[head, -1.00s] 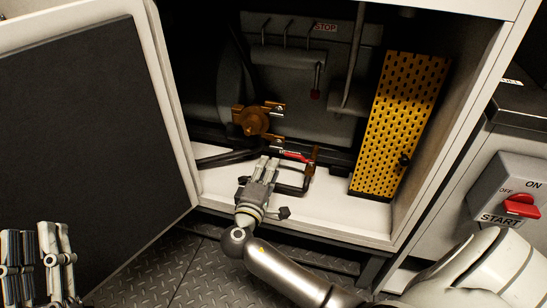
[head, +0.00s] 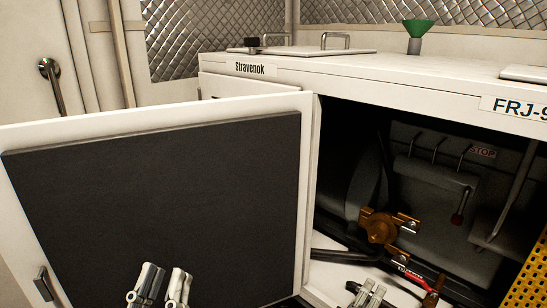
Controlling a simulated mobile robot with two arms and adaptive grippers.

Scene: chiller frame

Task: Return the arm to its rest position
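My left gripper (head: 161,285) shows at the bottom edge, in front of the open cabinet door (head: 160,205). Its two fingers stand apart with nothing between them. My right gripper (head: 369,293) is at the bottom edge, at the front of the open cabinet. Only its fingertips show, pointing up and inward, and the rest is cut off by the frame. The pipe with a red handle (head: 414,276) lies just behind and to the right of its tips. I see no contact between them. I cannot tell how far its fingers are open.
A yellow perforated panel (head: 530,278) stands at the right edge. A green funnel (head: 417,34) is on the cabinet top (head: 375,68).

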